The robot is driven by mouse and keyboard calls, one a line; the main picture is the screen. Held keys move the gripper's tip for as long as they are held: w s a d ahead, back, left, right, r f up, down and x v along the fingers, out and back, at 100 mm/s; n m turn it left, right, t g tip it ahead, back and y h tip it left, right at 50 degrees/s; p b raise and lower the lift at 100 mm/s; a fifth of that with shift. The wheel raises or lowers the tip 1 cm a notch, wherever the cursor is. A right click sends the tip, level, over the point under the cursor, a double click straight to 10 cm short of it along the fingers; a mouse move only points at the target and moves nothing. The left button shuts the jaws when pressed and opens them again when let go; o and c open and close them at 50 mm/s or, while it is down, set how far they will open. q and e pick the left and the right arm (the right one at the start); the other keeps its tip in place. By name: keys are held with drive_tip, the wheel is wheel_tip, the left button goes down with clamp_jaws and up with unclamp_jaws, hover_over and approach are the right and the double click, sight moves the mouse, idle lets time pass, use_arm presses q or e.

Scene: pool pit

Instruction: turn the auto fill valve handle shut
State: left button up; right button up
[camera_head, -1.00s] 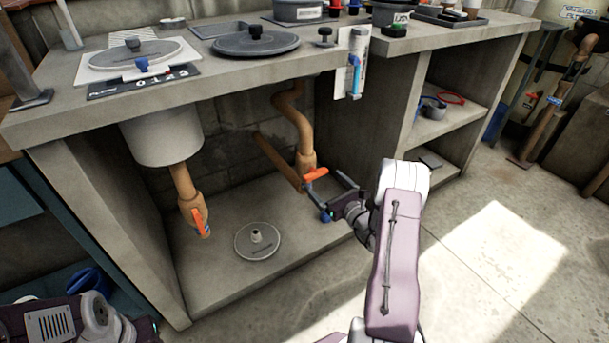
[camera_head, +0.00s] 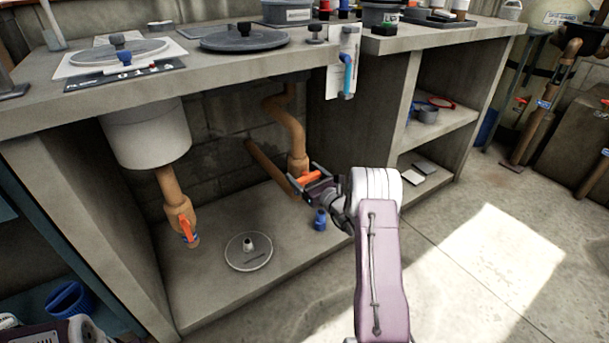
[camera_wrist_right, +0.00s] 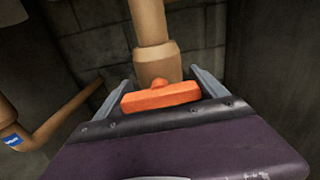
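An orange valve handle (camera_head: 308,176) sits on the tan pipe (camera_head: 296,145) under the counter. It also shows in the right wrist view (camera_wrist_right: 160,95), lying crosswise at the pipe's lower end. My right gripper (camera_head: 318,178) is at this handle. In the right wrist view its two fingers (camera_wrist_right: 166,85) stand apart, one near each end of the handle. I cannot tell whether either finger touches it. A second orange handle (camera_head: 187,229) is on the left pipe (camera_head: 175,200), below the pale round basin. No label naming either valve is readable.
A round disc (camera_head: 248,252) lies on the lower slab, with a small blue item (camera_head: 320,219) to its right. The concrete counter (camera_head: 230,65) overhangs the pipes. A side panel (camera_head: 350,130) stands right of the handle. Open floor (camera_head: 480,260) lies at right.

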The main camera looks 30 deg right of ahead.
sight(311, 179)
drive_tip(key=shift+r+p, duration=0.2)
drive_tip(key=shift+p, duration=0.2)
drive_tip(key=shift+f+m, duration=0.15)
drive_tip(key=shift+m, duration=0.25)
drive_tip(key=o, duration=1.3)
drive_tip(key=shift+s, duration=0.1)
drive_tip(key=s+p, duration=0.1)
drive_tip(key=s, duration=0.1)
drive_tip(key=s+p, duration=0.2)
drive_tip(key=s, duration=0.1)
drive_tip(key=s+p, duration=0.2)
drive_tip(key=s, duration=0.1)
drive_tip(key=shift+d, duration=0.4)
drive_tip(key=shift+s, duration=0.5)
